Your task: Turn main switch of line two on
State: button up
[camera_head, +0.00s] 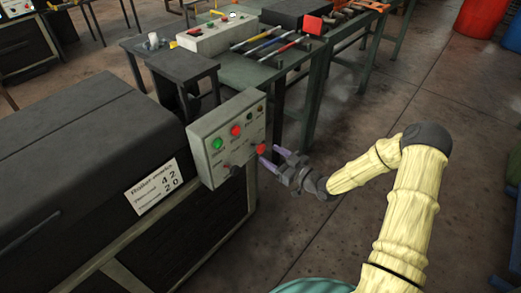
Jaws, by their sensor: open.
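A grey control box (228,140) is mounted on the side of a dark machine. Its face carries a green button (217,143), a red button (235,130), two small dark lamps near the top right, a black knob (231,170) low down, and another red control (259,149) at the lower right. The labels are too small to read, so I cannot tell which is the main switch of line two.
Behind stand a small dark table (182,62) and a green bench with tools and another button box (208,35). The floor (330,140) to the right is clear.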

aim_at(263, 150)
jog(key=x, duration=0.5)
jog(key=shift+w, duration=0.1)
jog(key=shift+a, duration=0.1)
jog(key=c, duration=1)
